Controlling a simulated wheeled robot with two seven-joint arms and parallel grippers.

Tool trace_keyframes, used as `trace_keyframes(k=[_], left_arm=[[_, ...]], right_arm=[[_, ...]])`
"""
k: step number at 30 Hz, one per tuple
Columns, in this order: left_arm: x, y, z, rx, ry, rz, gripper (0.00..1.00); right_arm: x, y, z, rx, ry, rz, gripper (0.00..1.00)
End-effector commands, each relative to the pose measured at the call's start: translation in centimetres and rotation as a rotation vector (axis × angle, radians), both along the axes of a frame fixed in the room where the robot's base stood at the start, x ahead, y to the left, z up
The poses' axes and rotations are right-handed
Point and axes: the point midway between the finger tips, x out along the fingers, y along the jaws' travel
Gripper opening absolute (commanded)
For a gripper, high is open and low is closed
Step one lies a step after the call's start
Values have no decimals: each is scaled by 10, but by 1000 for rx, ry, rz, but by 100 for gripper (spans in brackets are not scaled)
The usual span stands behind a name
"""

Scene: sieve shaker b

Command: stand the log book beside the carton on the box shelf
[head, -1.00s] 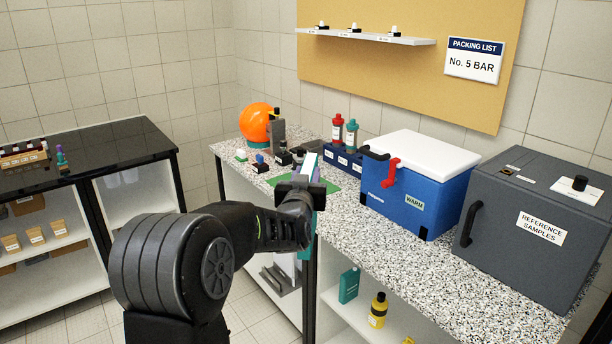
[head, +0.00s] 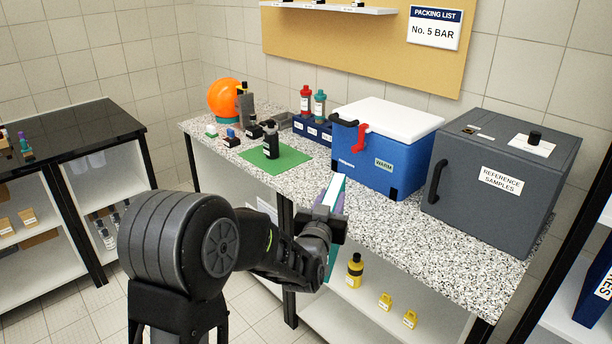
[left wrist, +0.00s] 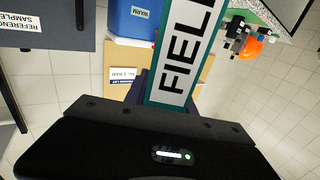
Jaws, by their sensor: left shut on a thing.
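The log book (head: 333,194) is a thin teal volume with a pale page edge, held tilted and steep in front of the counter. In the left wrist view its spine (left wrist: 185,62) carries a white label with black letters reading "FIEL". My left gripper (head: 325,213) is shut on the book; its fingers are mostly hidden. At the right edge of the head view, a partly cut-off shelf unit (head: 566,318) holds a blue box with white lettering (head: 598,287). I cannot tell whether this is the box shelf and its carton. My right gripper is out of view.
The speckled counter (head: 460,238) carries a blue cooler (head: 380,160), a grey sample box (head: 500,180), and a green mat (head: 275,165) with a dark bottle. Yellow bottles stand on the lower shelf (head: 345,305). Bare floor (head: 255,320) shows at the front.

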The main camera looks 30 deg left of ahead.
Motion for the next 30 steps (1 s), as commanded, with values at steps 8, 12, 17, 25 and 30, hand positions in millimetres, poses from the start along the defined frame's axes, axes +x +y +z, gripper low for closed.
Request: trace_keyframes(k=[8,12,17,25,30], left_arm=[[-22,-79,-74,0,3,-146,0],[-35,-104,-99,0,1,-196,0],[-44,-119,-114,-1,-2,-228,0],[-47,-123,-117,-1,-5,-236,0],[-47,-123,-117,0,-5,-235,0]], right_arm=[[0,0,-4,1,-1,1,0],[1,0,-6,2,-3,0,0],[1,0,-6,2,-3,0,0],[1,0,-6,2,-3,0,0],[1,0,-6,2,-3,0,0]])
